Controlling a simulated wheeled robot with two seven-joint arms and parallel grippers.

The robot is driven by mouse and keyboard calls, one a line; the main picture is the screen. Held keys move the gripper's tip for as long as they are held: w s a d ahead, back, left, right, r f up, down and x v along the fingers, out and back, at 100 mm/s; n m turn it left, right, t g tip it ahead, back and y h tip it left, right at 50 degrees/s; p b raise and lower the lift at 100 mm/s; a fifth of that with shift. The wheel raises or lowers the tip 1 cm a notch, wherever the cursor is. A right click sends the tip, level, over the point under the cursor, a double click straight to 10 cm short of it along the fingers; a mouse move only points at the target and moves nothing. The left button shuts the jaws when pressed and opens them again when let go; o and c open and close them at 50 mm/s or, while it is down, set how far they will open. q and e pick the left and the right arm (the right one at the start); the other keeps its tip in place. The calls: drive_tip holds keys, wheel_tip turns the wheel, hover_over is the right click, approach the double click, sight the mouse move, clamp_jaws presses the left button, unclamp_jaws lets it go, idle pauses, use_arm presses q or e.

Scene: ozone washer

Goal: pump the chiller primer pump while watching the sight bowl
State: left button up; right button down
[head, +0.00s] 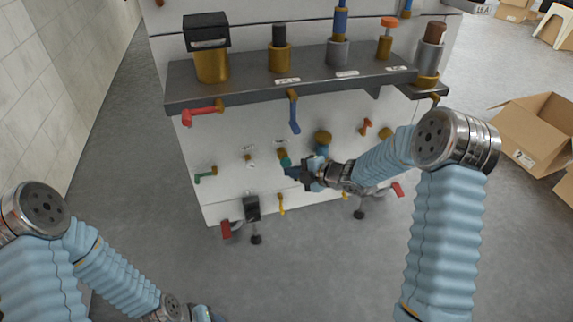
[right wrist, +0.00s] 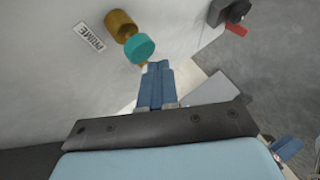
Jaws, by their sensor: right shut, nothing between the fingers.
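The primer pump shows in the right wrist view as a brass barrel with a teal round knob (right wrist: 139,47), beside a label reading PRIME (right wrist: 88,38). In the head view the teal knob (head: 285,161) sits low on the white front panel. My right gripper (head: 289,171) is shut and empty, its tips close to the knob. In the right wrist view the shut blue fingers (right wrist: 158,68) point at the knob's lower edge; I cannot tell whether they touch. A brass-capped, bluish fitting (head: 323,142) behind my right wrist may be the sight bowl; its level is not readable.
A grey shelf (head: 330,78) with several brass and metal fittings juts out above. Red (head: 203,112), blue (head: 294,115) and green (head: 206,175) handles stick out from the panel. Open cardboard boxes (head: 535,130) lie at the right. The floor in front is clear.

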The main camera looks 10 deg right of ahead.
sight(286, 165)
drive_tip(key=shift+w, duration=0.35)
drive_tip(key=shift+w+p, duration=0.4)
drive_tip(key=shift+w, duration=0.8)
idle(0.9)
drive_tip(key=shift+s, duration=0.1)
drive_tip(key=shift+s+b, duration=0.25)
drive_tip(key=shift+b, duration=0.05)
drive_tip(key=shift+s+b, duration=0.65)
drive_tip(key=shift+s, duration=0.6)
